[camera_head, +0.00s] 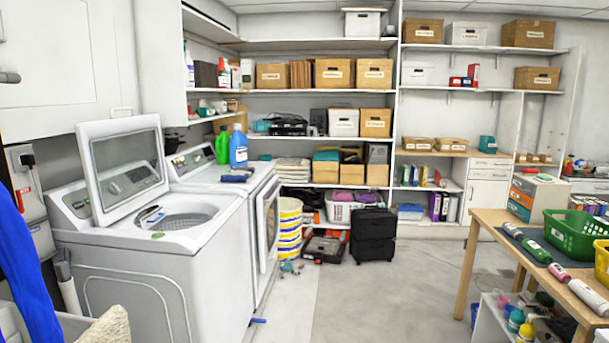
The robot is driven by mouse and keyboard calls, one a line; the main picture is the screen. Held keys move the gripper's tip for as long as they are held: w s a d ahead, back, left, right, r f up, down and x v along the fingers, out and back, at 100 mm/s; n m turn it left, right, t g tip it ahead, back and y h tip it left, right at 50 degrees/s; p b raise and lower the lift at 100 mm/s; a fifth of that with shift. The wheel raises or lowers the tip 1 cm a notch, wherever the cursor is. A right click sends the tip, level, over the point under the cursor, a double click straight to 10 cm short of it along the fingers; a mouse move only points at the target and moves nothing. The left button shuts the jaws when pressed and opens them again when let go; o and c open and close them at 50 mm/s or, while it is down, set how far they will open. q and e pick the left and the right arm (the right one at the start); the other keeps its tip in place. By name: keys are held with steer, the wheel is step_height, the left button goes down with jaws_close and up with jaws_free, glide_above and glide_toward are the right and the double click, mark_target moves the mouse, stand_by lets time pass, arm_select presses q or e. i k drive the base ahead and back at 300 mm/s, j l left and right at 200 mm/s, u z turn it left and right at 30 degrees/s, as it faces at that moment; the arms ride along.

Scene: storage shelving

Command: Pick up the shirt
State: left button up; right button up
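A bright blue cloth (28,275) hangs along the left edge, partly cut off by the frame; it may be the shirt, but I cannot tell for sure. A beige cloth (107,327) shows at the bottom left, at a white basket-like container (75,327). Neither of my grippers is in view, so their position relative to the cloths does not show.
A white top-loading washer (145,270) with its lid open stands near left, a second machine (265,225) behind it. A wooden table (490,222) with a green basket (577,235) is at right. The grey floor (400,290) between is clear.

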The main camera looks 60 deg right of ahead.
mark_target(249, 174)
steer(key=z, duration=1.7)
